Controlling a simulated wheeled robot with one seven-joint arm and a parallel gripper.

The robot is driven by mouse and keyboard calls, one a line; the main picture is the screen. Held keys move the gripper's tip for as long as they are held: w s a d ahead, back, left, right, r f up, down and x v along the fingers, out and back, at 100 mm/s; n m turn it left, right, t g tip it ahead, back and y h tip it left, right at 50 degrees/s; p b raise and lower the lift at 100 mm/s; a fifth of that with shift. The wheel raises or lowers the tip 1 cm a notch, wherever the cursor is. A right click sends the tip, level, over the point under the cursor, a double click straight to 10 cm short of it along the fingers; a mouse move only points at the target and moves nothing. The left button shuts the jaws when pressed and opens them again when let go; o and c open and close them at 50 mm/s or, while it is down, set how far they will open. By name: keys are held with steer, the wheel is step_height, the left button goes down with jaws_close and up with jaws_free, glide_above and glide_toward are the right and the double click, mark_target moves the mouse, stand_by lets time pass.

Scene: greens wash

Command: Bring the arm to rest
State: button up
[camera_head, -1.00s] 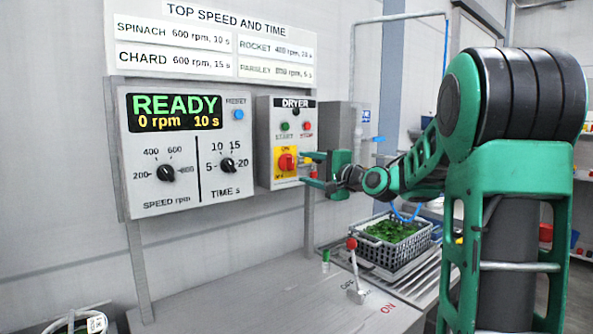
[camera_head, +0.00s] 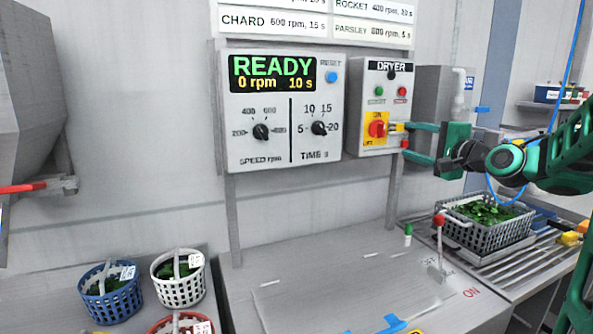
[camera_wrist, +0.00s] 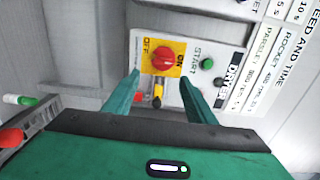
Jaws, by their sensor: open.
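My arm (camera_head: 555,155) reaches in from the right in the head view. My gripper (camera_head: 408,142) is open in front of the dryer switch panel (camera_head: 370,85). In the wrist view, the two green fingers of my gripper (camera_wrist: 158,92) are spread apart, with the panel beyond them. The red rotary switch (camera_wrist: 162,58) on its yellow plate lies just ahead, between and above the fingertips. It also shows in the head view (camera_head: 377,128). Nothing is held. Whether a fingertip touches the panel is hard to tell.
A control box (camera_head: 283,110) reads READY, 0 rpm, 10 s. A grey crate of greens (camera_head: 485,238) stands below my arm. A red-knobbed lever (camera_head: 439,245) rises from the worktop. Blue (camera_head: 92,305) and white (camera_head: 180,292) baskets stand at lower left.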

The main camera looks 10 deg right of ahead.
steer(key=s+a+f+n+g+h, duration=0.3)
steer(key=s+f+n+g, duration=0.45)
steer(key=s+f, duration=0.95)
steer(key=s+f+n+g, duration=0.1)
steer(key=s+f+g, duration=0.4)
steer(key=s, duration=0.6)
steer(key=s+a+f+n+g, duration=0.1)
steer(key=s+f+g, duration=0.4)
steer(key=s, duration=0.7)
steer(key=shift+a+f, duration=0.2)
steer(key=shift+s, duration=0.1)
